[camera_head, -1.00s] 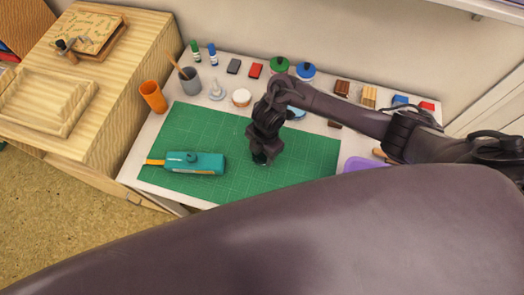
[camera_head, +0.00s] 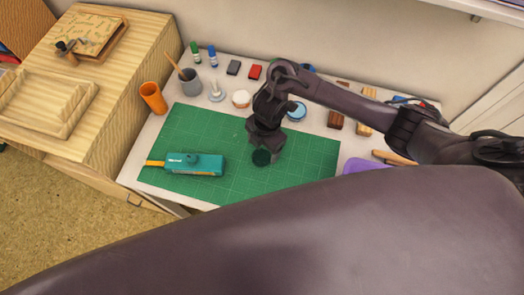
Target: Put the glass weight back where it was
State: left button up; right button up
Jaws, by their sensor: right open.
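The glass weight (camera_head: 261,158) looks like a small, dark, see-through round piece standing on the green cutting mat (camera_head: 215,130), right of its middle. My right gripper (camera_head: 264,146) is open just above and behind it, pointing down. Its fingers partly overlap the weight in this view, and I cannot tell whether they touch it. My left gripper is not in view.
A teal box-shaped tool (camera_head: 195,164) with an orange strip lies on the mat's left part. A purple tray (camera_head: 365,166) is at right.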

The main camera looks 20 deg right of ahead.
aim_at(265, 152)
notch_tip(265, 152, up, 8)
jog(key=p, duration=0.3)
jog(key=shift+w+d, duration=0.2)
jog(key=shift+d, duration=0.25)
jog(key=shift+f, duration=0.2)
